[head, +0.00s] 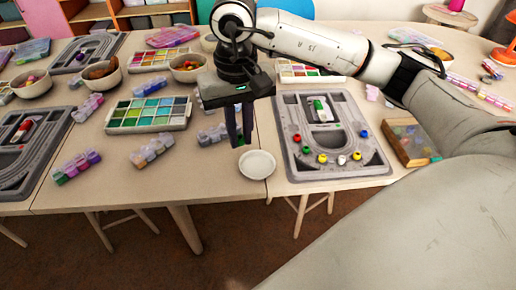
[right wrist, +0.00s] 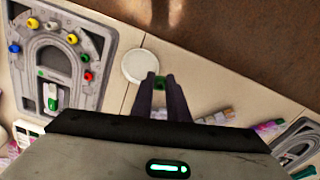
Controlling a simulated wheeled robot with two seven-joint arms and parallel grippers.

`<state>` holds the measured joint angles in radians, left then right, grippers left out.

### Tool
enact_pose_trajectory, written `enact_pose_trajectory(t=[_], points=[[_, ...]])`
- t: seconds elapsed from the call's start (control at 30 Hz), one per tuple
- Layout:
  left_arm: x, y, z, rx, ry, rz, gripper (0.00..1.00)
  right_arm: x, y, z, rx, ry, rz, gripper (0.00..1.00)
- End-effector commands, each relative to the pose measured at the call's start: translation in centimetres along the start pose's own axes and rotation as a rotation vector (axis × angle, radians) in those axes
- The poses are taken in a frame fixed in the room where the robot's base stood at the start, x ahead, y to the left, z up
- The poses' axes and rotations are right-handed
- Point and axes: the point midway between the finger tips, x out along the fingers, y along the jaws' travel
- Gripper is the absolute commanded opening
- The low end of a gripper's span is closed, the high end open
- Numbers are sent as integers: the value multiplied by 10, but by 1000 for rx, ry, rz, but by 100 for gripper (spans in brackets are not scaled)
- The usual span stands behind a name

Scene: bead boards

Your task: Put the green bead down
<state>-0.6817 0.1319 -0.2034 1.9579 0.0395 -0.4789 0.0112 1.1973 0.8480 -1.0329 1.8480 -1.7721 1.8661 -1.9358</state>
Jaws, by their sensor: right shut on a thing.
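My right gripper (head: 240,142) points down over the table, just behind the small round white dish (head: 257,165). It is shut on the green bead, which shows between its fingertips in the right wrist view (right wrist: 160,83). In that view the white dish (right wrist: 140,68) lies beyond the fingertips, a little to the left, and looks empty. The grey bead board (head: 375,163) is to the right of the gripper in the head view, with several coloured beads along its curved grooves. My left gripper is not in view.
A tray of coloured compartments (head: 149,129) and several small bead boxes (head: 153,151) lie to the left. A wooden-framed box (head: 409,143) stands right of the board. The table's front edge is close to the dish. Bare tabletop lies left of the dish.

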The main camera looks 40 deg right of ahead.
Motion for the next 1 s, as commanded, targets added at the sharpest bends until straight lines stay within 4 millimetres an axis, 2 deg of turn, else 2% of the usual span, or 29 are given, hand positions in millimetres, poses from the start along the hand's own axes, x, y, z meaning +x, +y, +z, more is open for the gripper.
enact_pose_trajectory(t=[0.03, 0.1, 0.23, 0.5, 0.77, 0.9, 1.0], points=[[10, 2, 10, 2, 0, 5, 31, 15, 8, -16, 71, -5, -1, 0], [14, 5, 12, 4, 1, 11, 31, 20, 20, -32, 151, -13, 0, 0], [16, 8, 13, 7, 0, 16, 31, 27, 35, -48, 244, -25, 2, 0], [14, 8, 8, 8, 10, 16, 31, 71, 39, -50, 265, -31, 4, 0], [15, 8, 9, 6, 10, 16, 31, 94, 38, -49, 264, -30, 3, 0], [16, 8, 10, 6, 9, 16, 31, 115, 38, -48, 263, -31, 4, 0], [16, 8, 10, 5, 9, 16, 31, 123, 38, -48, 263, -28, 3, 0]])
